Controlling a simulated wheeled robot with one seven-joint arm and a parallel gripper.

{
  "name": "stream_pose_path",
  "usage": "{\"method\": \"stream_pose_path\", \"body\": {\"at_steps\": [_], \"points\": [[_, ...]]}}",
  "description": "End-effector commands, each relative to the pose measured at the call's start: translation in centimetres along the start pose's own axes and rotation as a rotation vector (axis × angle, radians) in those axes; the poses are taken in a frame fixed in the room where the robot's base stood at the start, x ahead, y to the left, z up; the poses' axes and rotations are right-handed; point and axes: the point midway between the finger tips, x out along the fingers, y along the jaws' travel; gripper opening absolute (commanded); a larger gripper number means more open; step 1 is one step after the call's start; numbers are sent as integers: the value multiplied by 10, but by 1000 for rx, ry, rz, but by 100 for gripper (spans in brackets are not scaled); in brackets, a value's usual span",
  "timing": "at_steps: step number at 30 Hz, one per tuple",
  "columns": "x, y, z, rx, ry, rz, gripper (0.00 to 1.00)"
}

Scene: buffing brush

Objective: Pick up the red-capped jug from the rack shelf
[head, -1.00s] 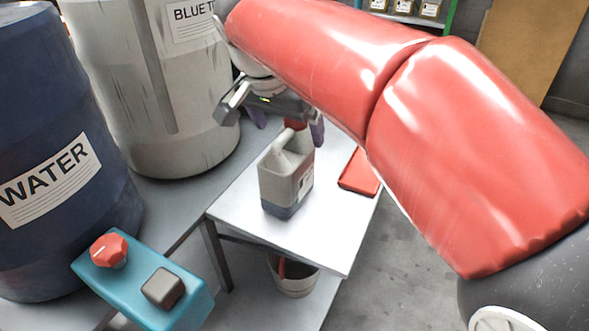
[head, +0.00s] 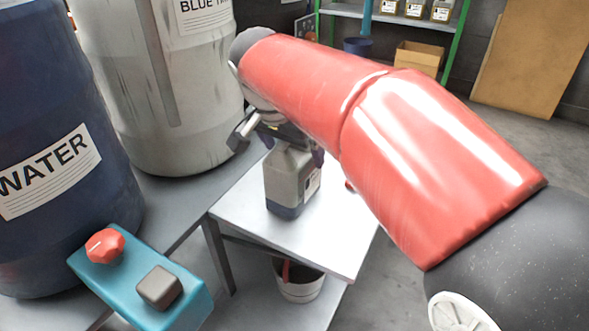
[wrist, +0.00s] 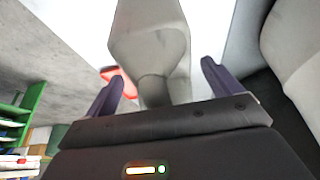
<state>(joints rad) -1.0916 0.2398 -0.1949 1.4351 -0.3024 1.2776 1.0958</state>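A pale grey jug (head: 286,182) with a dark lower part and a label stands upright on a white table. My gripper (head: 290,145) is right over the jug's top. In the wrist view the jug (wrist: 150,45) reaches in between the two purple fingers of my gripper (wrist: 160,85). The fingers are apart, with a gap showing on each side of the jug. Several labelled containers (head: 414,9) stand on a green-framed rack shelf (head: 395,17) at the back.
A blue WATER drum (head: 60,120) and a large pale drum (head: 170,90) stand at the left. A teal box with a red knob (head: 105,246) is in front. A bucket (head: 298,283) sits under the white table (head: 325,238).

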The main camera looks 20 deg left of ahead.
Motion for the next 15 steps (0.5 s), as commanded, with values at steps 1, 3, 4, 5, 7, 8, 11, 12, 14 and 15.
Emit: {"method": "stream_pose_path", "body": {"at_steps": [1,3,4,5,7,8,11,12,14,15], "points": [[0,0,0,0,0,0,83],[0,0,0,0,0,0,74],[0,0,0,0,0,0,70],[0,0,0,0,0,0,66],[0,0,0,0,0,0,57],[0,0,0,0,0,0,53],[0,0,0,0,0,0,40],[0,0,0,0,0,0,35],[0,0,0,0,0,0,27],[0,0,0,0,0,0,22]]}}
